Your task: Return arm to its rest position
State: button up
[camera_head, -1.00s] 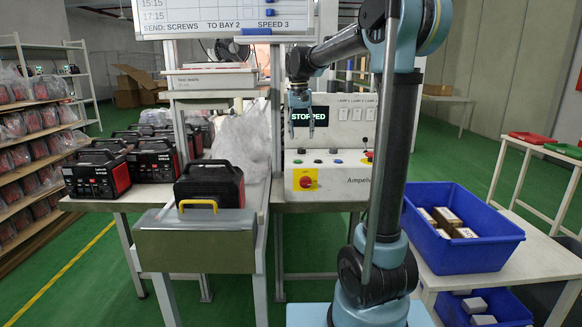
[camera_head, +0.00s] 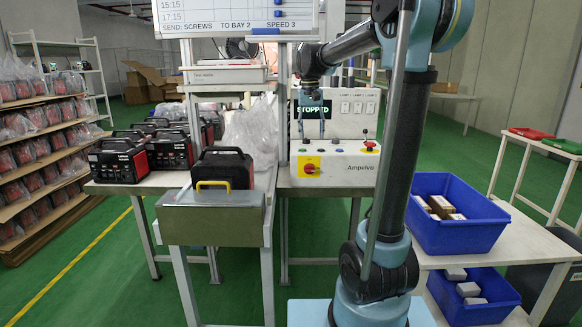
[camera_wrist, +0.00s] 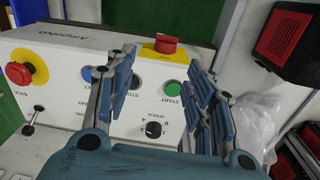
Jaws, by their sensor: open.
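My gripper (camera_head: 311,132) hangs from my raised arm in front of the white control panel (camera_head: 342,170). Its two fingers are spread apart and hold nothing. In the wrist view, my gripper (camera_wrist: 165,75) frames the panel's buttons between blue-grey fingers. I cannot tell the exact gap between fingertips and panel. The display (camera_head: 312,110) reads STOPPED.
A blue bin (camera_head: 455,225) holding boxes sits on a white table to the right, with another blue bin (camera_head: 480,300) below. Shelves (camera_head: 50,130) line the left. Green floor lies open between.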

jog(key=s+d+f, duration=0.4)
jog(key=s+f, duration=0.4)
jog(key=s, duration=0.2)
jog(key=s+d+f+t, duration=0.1)
jog(key=s+d+f, duration=0.3)
jog(key=s+f, duration=0.4)
jog(key=s+d+f+n+t, duration=0.1)
jog(key=s+d+f, duration=0.2)
jog(key=s+f, duration=0.5)
jog(key=s, duration=0.6)
jog(key=shift+s+d+y, duration=0.2)
jog(key=shift+d+y, duration=0.1)
jog(key=shift+d, duration=0.1)
jog(key=shift+w+f, duration=0.25)
jog(key=shift+w, duration=0.2)
